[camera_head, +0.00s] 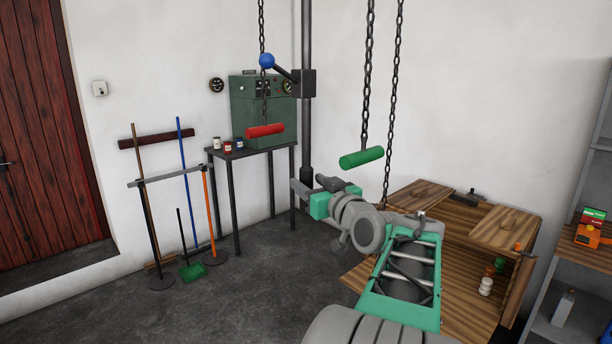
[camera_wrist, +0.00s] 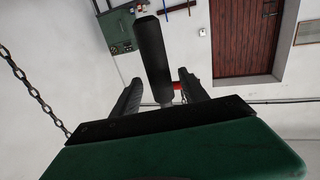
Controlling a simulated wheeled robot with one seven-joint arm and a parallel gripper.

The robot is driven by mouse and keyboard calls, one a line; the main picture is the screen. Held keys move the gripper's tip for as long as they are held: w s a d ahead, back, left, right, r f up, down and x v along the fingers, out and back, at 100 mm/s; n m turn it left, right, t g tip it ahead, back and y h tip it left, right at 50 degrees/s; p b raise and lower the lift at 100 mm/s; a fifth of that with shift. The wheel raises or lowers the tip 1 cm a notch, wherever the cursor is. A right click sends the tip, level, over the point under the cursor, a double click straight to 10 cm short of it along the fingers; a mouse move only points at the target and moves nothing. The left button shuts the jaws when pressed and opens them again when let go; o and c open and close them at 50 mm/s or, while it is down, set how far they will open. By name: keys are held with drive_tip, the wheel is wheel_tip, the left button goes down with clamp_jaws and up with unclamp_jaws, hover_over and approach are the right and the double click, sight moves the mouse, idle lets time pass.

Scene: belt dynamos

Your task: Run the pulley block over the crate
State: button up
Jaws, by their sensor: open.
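The wooden crate (camera_head: 440,262) stands at the right with its lid flaps spread open. I cannot make out a pulley block for certain. A chain with a red handle (camera_head: 264,131) and a chain with a green handle (camera_head: 362,157) hang from above. A dark upright pole (camera_head: 307,130) carries a blue-knobbed lever (camera_head: 267,61) and has a black lower end. My gripper (camera_head: 308,187) is open near that lower end, left of the crate. In the wrist view, a black cylinder (camera_wrist: 152,50) lies between the open fingers of my gripper (camera_wrist: 160,88); contact is unclear.
A dark table (camera_head: 231,158) with jars and a green cabinet (camera_head: 258,112) stands by the back wall. A rack (camera_head: 165,177) with brooms is left of it. Grey shelves (camera_head: 575,250) stand at the right edge.

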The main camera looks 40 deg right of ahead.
drive_tip(key=shift+x, duration=1)
clamp_jaws()
idle(0.7)
